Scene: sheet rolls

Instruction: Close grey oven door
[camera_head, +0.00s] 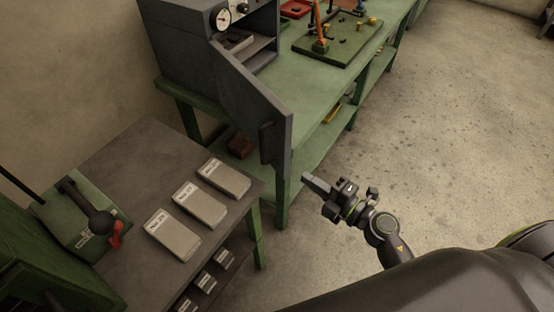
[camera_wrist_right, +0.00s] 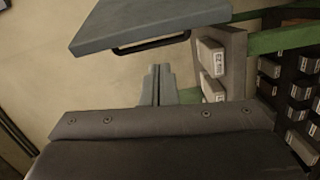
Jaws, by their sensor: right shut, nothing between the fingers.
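The grey oven (camera_head: 200,45) stands on the green bench at the upper left in the head view. Its grey door (camera_head: 250,100) is swung wide open and juts toward me, with a dark handle (camera_head: 267,142) near its free edge. The door and its handle also show at the top of the right wrist view (camera_wrist_right: 150,25). My right gripper (camera_head: 308,180) is shut and empty, just right of and below the door's free end in the head view. In the wrist view its fingers (camera_wrist_right: 157,72) point toward the handle, apparently apart from it. My left gripper is not in view.
A dark table (camera_head: 130,150) with several labelled grey packs (camera_head: 200,205) stands left of the door. The green bench (camera_head: 335,100) bears a green board (camera_head: 335,42) with small fittings. Open concrete floor (camera_head: 430,130) lies to the right.

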